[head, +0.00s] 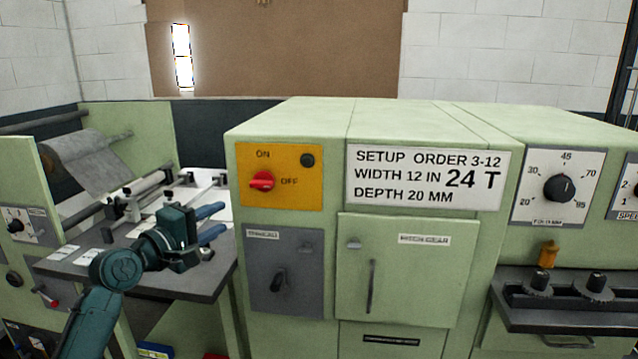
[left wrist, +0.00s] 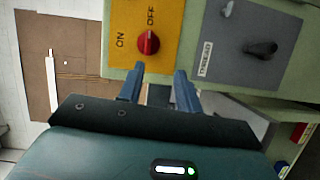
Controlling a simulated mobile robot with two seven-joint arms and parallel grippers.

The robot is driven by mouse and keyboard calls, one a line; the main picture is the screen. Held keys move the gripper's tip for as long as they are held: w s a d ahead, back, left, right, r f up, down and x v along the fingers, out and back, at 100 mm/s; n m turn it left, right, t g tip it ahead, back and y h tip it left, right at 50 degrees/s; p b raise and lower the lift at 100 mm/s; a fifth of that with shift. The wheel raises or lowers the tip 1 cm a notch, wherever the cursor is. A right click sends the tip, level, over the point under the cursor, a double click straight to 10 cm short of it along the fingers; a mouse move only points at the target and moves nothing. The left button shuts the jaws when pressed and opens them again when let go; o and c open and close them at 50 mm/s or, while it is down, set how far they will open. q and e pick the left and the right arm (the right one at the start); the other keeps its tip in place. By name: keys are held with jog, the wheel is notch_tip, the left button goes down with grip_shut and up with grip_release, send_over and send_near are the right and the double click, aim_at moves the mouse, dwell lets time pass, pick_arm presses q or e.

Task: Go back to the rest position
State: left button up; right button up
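My left gripper (head: 220,222) is in the head view, in front of the green machine and left of its yellow switch panel (head: 302,190). Its two blue fingers are spread apart with nothing between them. In the left wrist view the gripper (left wrist: 160,80) also shows open and empty, apart from the red knob (left wrist: 148,43) on the yellow panel. The red knob also shows in the head view (head: 262,182), between ON and OFF labels. My right gripper is in neither view.
The green machine carries a grey panel with a black lever (head: 279,280), a closed door (head: 405,268) and a white setup sign (head: 428,178). A dark worktable (head: 150,277) lies below my left arm. A dark shelf with black knobs (head: 560,318) juts out at right.

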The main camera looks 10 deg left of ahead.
pick_arm(q)
jog(key=s+d+f+m+g+y, duration=0.1)
jog(key=s+d+f+m, duration=0.15)
jog(key=f, duration=0.45)
jog(key=s+d+f+m+g+y, duration=0.1)
jog(key=s+f, duration=0.3)
jog(key=f, duration=0.3)
jog(key=s+d+f+m+g+y, duration=0.1)
jog(key=s+d+f+m, duration=0.15)
jog(key=f, duration=0.55)
jog(key=s+d+f+m, duration=0.2)
jog(key=s+f+m, duration=0.1)
jog(key=s, duration=0.4)
jog(key=s+d+f+m+g, duration=0.1)
jog(key=s+d+f+m, duration=0.1)
jog(key=s+f, duration=0.4)
jog(key=s+d+f+m+g+y, duration=0.1)
jog(key=s+f+m, duration=0.3)
jog(key=s, duration=0.5)
jog(key=shift+s+d+f+m, duration=0.25)
jog(key=shift+d+f+m, duration=0.1)
jog(key=shift+d, duration=0.2)
jog(key=shift+g, duration=0.3)
